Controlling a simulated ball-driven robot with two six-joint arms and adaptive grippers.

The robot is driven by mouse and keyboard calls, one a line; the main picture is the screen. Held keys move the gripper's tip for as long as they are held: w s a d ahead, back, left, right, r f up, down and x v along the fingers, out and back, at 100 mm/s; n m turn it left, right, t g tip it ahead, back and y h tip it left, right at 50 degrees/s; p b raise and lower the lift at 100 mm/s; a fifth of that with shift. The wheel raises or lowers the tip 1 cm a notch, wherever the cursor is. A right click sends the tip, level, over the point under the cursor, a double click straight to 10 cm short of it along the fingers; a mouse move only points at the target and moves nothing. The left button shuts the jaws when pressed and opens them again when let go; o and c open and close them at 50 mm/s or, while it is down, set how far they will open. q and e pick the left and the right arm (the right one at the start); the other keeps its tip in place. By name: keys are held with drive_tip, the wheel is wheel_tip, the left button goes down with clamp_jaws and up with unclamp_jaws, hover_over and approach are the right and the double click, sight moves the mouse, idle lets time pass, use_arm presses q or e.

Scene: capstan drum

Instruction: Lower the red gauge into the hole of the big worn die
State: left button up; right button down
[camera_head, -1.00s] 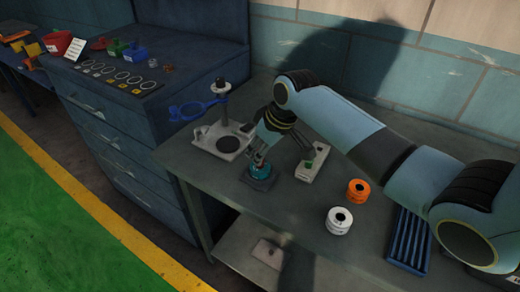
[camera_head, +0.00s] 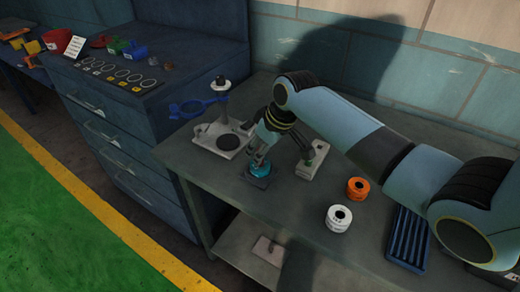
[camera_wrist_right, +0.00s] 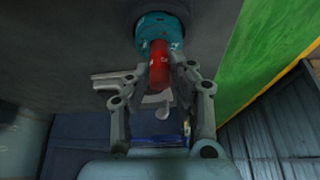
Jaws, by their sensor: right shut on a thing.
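My right gripper (camera_head: 259,160) points down over a teal ring-shaped die (camera_head: 258,170) on a dark square pad on the bench. In the right wrist view my right gripper (camera_wrist_right: 160,80) is shut on the red gauge (camera_wrist_right: 159,64), a short red cylinder. The gauge's far end overlaps the teal die (camera_wrist_right: 152,22), which shows at the top. I cannot tell whether its tip is inside the hole or just above it, as the gauge hides the hole. The die's wear cannot be made out. My left gripper is not in view.
An orange die (camera_head: 358,188) and a white die (camera_head: 339,218) stand to the right. A blue slotted tray (camera_head: 408,240) lies further right.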

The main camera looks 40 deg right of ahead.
drive_tip(key=shift+p, duration=0.3)
drive_tip(key=shift+f, duration=0.15)
idle(0.5)
drive_tip(key=shift+p, duration=0.7)
idle(0.4)
idle(0.5)
drive_tip(key=c, duration=1.1)
unclamp_jaws()
drive_tip(key=v, duration=1.2)
drive_tip(key=shift+w+a, duration=0.1)
